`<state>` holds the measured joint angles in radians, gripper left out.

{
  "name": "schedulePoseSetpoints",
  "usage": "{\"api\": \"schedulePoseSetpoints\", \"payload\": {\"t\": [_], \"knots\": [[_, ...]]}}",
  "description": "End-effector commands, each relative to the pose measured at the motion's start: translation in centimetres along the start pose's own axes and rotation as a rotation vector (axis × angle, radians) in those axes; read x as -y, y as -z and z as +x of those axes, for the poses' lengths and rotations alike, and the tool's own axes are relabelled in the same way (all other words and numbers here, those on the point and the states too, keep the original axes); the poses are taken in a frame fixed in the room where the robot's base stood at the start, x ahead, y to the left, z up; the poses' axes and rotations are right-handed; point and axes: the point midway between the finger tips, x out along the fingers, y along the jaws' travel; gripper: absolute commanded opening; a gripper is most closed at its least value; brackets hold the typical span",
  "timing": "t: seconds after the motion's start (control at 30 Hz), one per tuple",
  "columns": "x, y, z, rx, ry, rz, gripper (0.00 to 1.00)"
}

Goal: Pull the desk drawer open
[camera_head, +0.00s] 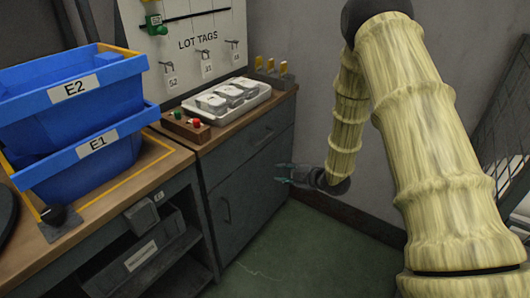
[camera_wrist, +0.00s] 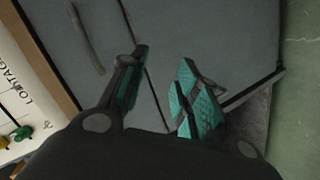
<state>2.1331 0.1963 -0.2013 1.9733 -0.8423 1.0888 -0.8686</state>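The desk drawer (camera_head: 245,150) is the upper grey front under the wooden top, and it looks closed. Its dark bar handle (camera_head: 263,138) is faint in the head view. A bar handle (camera_wrist: 86,38) also shows at the upper left in the wrist view, on the grey drawer front (camera_wrist: 115,55). My gripper (camera_head: 281,173) is in front of the desk, lower than the drawer handle and toward the right end. In the wrist view, my gripper (camera_wrist: 163,75) has its teal-padded fingers spread, with nothing between them. The handle lies outside the fingers, beyond the left one.
Below the drawer is a cupboard door with its own handle (camera_head: 227,210). Blue bins (camera_head: 80,150) stack at left. Green floor (camera_head: 300,250) before the desk is clear.

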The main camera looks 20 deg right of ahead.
Motion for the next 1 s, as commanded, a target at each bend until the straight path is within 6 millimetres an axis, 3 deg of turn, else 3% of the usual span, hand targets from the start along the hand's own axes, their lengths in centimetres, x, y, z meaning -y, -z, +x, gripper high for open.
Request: {"api": "schedulePoseSetpoints", "payload": {"t": [0.03,0.2,0.4,0.67,1.0], "knots": [[-1.4,-0.8,0.9,-0.038,-0.036,-0.091,0.32],[-7.0,-1.0,1.1,-0.145,-0.123,-0.370,0.32],[-10.4,-0.9,0.6,-0.204,-0.176,-0.548,0.32],[-11.2,-0.3,2.0,-0.216,-0.185,-0.582,0.32],[-11.7,1.0,7.2,-0.216,-0.184,-0.579,0.32]]}}
